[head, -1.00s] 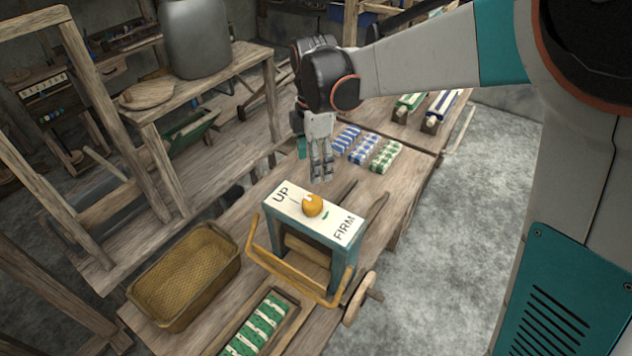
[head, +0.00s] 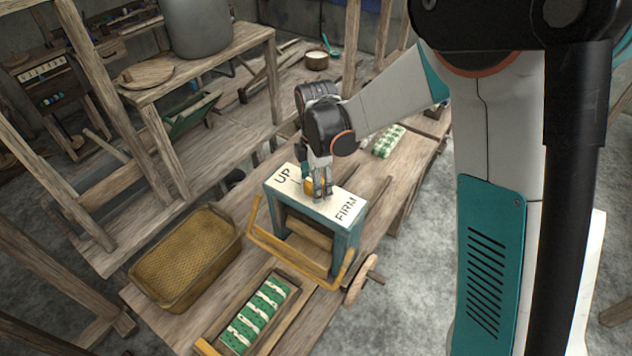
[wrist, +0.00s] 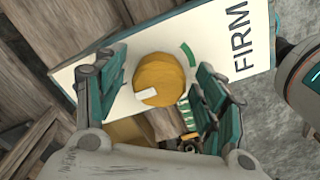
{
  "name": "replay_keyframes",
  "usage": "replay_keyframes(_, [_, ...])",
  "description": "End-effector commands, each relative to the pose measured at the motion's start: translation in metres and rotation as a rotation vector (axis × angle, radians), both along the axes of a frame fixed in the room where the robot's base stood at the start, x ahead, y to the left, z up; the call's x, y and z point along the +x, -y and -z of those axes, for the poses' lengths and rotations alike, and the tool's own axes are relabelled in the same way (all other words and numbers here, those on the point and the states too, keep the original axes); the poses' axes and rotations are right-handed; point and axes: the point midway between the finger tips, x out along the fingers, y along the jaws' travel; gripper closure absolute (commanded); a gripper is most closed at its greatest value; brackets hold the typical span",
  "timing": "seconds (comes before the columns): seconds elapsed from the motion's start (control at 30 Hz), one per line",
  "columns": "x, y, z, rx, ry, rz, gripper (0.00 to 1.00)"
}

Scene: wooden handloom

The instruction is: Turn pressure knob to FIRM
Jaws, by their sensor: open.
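The pressure knob (wrist: 162,80) is a round orange-yellow knob on a white panel (wrist: 70,75). The panel tops a small teal press frame (head: 345,240) and reads UP at one end and FIRM at the other. A pale mark on the knob points toward the lower left in the wrist view, away from the green arc (wrist: 189,54) near FIRM. My gripper (wrist: 150,90) is open, with one finger on each side of the knob. Contact cannot be told. In the head view my gripper (head: 319,194) partly hides the knob (head: 308,188).
A woven basket (head: 185,222) stands left of the press. A tray with a green-and-white striped piece (head: 260,315) lies in front. A yellow bar (head: 290,260) and a wooden wheel (head: 362,280) project from the press. Striped cloth rolls (head: 388,141) lie behind.

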Motion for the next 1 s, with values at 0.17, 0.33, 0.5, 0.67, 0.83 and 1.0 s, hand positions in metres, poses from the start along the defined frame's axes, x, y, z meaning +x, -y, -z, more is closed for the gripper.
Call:
replay_keyframes(0.17, [0.0,0.0,0.0011,0.0,0.0,0.0,0.36])
replay_keyframes(0.33, [0.0,0.0,0.0009,0.0,0.0,0.0,0.52])
replay_keyframes(0.5, [0.0,0.0,0.0008,0.0,0.0,0.0,0.8])
replay_keyframes(0.67, [0.0,0.0,0.0009,0.0,0.0,0.003,0.8])
replay_keyframes(0.83, [-0.0001,0.0,0.0013,0.0,0.001,0.036,0.8])
replay_keyframes(1.0, [-0.0007,0.0001,0.0019,0.0,0.001,0.118,0.8])
